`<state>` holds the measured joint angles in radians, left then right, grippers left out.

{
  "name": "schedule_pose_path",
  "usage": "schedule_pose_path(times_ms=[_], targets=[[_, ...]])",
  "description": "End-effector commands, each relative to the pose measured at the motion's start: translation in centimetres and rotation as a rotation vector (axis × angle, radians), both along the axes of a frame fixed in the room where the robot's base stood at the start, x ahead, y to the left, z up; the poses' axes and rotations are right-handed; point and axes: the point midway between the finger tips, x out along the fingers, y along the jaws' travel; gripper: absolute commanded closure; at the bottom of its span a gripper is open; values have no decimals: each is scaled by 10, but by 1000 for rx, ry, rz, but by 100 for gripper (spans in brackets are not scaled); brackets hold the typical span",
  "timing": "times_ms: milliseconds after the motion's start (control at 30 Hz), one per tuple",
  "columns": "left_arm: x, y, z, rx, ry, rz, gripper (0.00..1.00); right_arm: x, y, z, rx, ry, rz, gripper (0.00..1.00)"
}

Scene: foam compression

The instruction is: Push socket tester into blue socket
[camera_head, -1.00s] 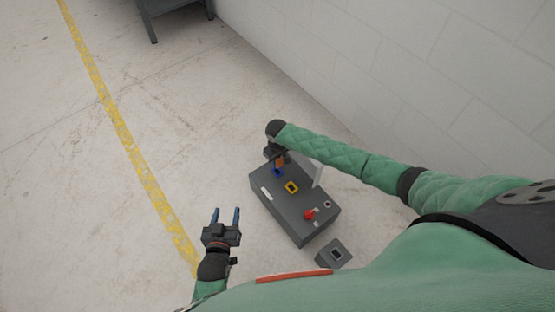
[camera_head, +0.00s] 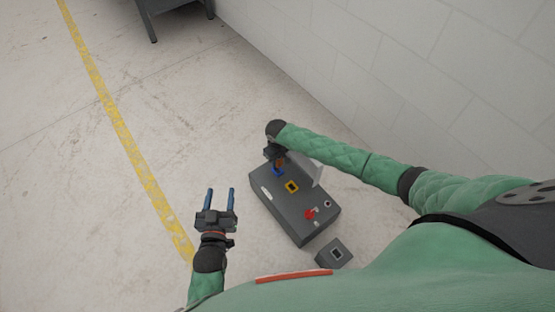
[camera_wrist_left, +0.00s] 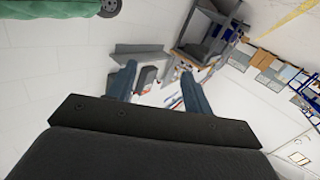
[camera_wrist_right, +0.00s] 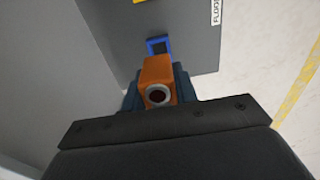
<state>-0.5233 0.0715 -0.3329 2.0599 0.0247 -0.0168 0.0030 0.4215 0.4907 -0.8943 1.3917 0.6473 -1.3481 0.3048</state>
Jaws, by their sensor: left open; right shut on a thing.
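The socket tester (camera_wrist_right: 158,80) is an orange block with a round dark end; my right gripper (camera_wrist_right: 160,90) is shut on it. The blue socket (camera_wrist_right: 159,46) is a blue-framed opening on the dark grey box (camera_head: 300,222), just beyond the tester in the right wrist view. In the head view the blue socket (camera_head: 278,171) is at the box's far end, with the tester close above it. I cannot tell whether they touch. My left gripper (camera_head: 219,192) is open and empty, left of the box.
A small grey block with a socket (camera_head: 334,253) stands at the box's near end. A pale wall is on the right; the floor to the left is clear.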

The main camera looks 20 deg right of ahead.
Motion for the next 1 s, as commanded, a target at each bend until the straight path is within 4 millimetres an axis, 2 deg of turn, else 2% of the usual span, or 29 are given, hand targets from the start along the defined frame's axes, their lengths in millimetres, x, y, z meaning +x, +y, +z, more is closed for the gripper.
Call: schedule_pose_path(times_ms=[1000], targets=[[12,2,81,-56,-246,18,49,0,0,-6,0,0,0,100]])
